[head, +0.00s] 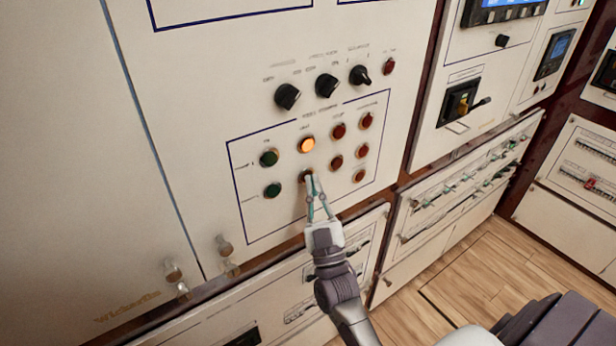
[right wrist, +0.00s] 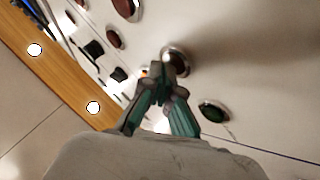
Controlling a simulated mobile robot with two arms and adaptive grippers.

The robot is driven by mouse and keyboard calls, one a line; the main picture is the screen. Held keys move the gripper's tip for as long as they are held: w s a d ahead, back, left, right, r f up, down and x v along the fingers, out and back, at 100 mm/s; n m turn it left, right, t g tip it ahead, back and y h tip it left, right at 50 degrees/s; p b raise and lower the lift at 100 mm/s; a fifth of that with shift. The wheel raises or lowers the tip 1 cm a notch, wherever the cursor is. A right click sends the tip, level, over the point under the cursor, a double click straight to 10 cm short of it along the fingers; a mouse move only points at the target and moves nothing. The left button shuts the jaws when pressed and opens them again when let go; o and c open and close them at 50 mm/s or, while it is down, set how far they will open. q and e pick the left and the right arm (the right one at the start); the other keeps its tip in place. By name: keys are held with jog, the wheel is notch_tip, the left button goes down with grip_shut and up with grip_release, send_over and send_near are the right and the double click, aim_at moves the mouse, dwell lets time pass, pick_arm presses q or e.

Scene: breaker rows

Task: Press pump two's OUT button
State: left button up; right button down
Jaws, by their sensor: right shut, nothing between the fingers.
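The pump button panel (head: 250,222) is a blue-outlined box on the cream cabinet, with buttons in rows. Its lettering is too small to read surely. In the upper row, a green button (head: 268,158) sits left of a lit orange button (head: 307,145). In the lower row, a second green button (head: 272,190) sits left of a chrome-ringed button (right wrist: 177,60), which my right gripper (head: 309,180) partly hides in the head view. The right gripper is shut and empty, its fingertips at this button. I cannot tell if they touch it. My left gripper is not in view.
Red buttons (head: 339,131) stand to the right in the same panel. Black rotary knobs (head: 326,85) stick out above. Clear knobs (head: 173,270) jut out at lower left. Another cabinet with switches (head: 460,185) stands right. The wooden floor (head: 480,280) is clear.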

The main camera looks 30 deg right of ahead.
dwell(0.5)
jog(key=shift+s, duration=0.75)
jog(key=shift+p, duration=0.3)
jog(key=s, duration=0.1)
jog(key=s+p, duration=0.1)
jog(key=s, duration=0.3)
jog(key=shift+d, duration=0.25)
jog(key=shift+w+f, duration=0.1)
